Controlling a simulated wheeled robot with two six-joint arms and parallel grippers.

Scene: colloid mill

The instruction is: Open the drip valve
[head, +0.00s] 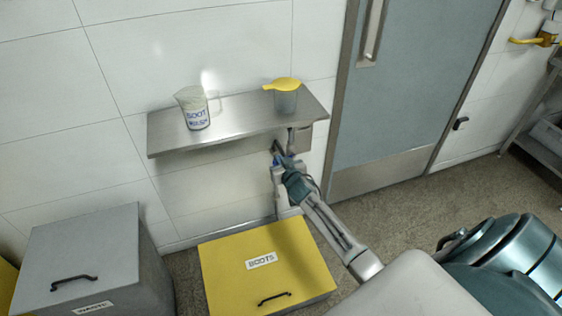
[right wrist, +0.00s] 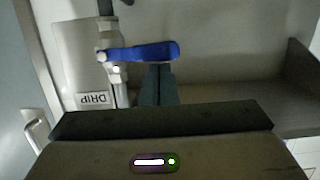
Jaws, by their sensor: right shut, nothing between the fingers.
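The drip valve has a blue lever (right wrist: 145,52) on a pale metal body (right wrist: 116,72), beside a plate with a "DRIP" label (right wrist: 93,99) in the right wrist view. The lever sticks out crosswise to the pipe. My right gripper (right wrist: 158,70) is shut and empty, its fingertips right at the lever's edge; I cannot tell whether they touch it. In the head view my right gripper (head: 278,152) is below the right end of the shelf, and the valve is mostly hidden by it and the arm.
A steel wall shelf (head: 235,130) holds a "ROOT WASH" jug (head: 195,108) and a grey cup with a yellow lid (head: 285,97). Below are a yellow "BOOTS" box (head: 225,265) and a grey "WASTE" bin (head: 85,245). A grey door (head: 415,90) is to the right.

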